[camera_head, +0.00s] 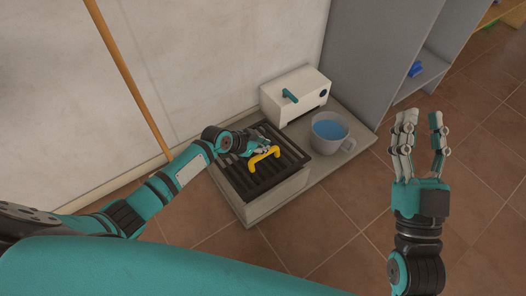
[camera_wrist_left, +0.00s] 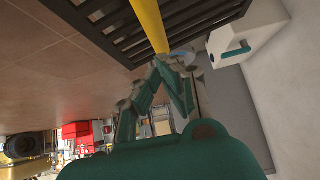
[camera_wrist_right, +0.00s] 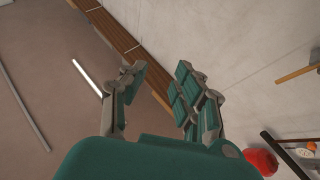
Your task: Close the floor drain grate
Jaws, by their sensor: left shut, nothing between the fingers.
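The dark slatted drain grate (camera_head: 245,181) lies flat on top of a low box on a pale slab in the head view. Its yellow handle (camera_head: 264,158) stands up from the slats. My left gripper (camera_head: 264,147) is shut and empty at the far side of the handle, just above the grate. In the left wrist view the yellow handle (camera_wrist_left: 150,22) and the grate slats (camera_wrist_left: 115,27) show close beyond the fingers (camera_wrist_left: 165,75); I cannot tell whether they touch. My right gripper (camera_head: 422,120) is open and empty in the air, right of the slab; its fingers also show in the right wrist view (camera_wrist_right: 155,85).
A white box with a teal lever (camera_head: 290,97) stands behind the grate. A grey cup of blue liquid (camera_head: 330,130) stands right of it on the slab. A wooden pole (camera_head: 125,75) leans on the wall at left. The tiled floor in front is clear.

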